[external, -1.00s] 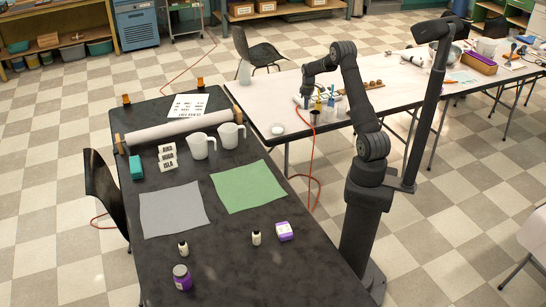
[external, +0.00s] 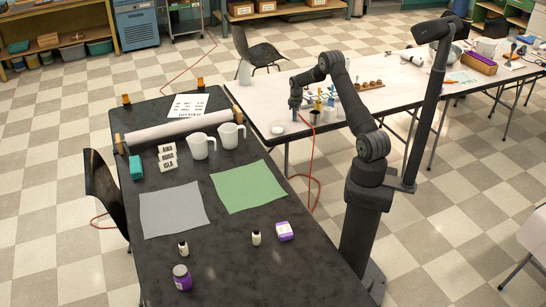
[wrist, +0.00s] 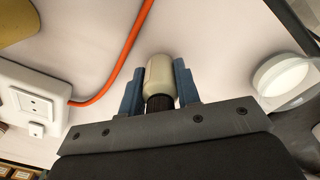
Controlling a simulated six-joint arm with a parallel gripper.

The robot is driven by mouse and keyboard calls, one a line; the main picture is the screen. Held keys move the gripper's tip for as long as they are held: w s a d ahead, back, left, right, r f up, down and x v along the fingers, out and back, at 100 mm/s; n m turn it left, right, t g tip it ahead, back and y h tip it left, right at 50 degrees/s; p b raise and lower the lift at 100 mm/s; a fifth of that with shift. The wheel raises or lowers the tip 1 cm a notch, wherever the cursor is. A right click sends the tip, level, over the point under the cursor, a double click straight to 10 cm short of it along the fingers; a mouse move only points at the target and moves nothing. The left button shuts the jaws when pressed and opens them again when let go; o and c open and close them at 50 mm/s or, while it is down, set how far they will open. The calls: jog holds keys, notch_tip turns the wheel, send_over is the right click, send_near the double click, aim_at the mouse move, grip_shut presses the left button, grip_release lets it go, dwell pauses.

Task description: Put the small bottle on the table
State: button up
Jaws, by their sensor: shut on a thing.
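My gripper (wrist: 158,84) is shut on a small cream bottle (wrist: 160,73) with a black cap. The bottle sits between the two blue fingers in the wrist view, with its cap toward my palm. In the external view my gripper (external: 295,110) points down over the near left part of the white table (external: 262,97). The held bottle is too small there to make out, and I cannot tell whether it touches the tabletop. Two similar small bottles stand on the dark table, one on the left (external: 183,249) and one on the right (external: 256,239).
A round white lid or dish (external: 277,130) lies left of my gripper. A dark cup (external: 314,117) and blue tools stand to its right. A white socket box (wrist: 32,108) and an orange cord (wrist: 117,66) lie close by. The dark table holds two white jugs (external: 201,147).

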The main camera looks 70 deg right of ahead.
jog(key=shift+f, duration=0.1)
jog(key=o, duration=1.1)
jog(key=shift+c, duration=0.2)
notch_tip(320, 180, up, 12)
jog(key=shift+r, duration=0.15)
notch_tip(320, 180, down, 12)
jog(key=shift+r, duration=1.75)
jog(key=shift+f, duration=0.1)
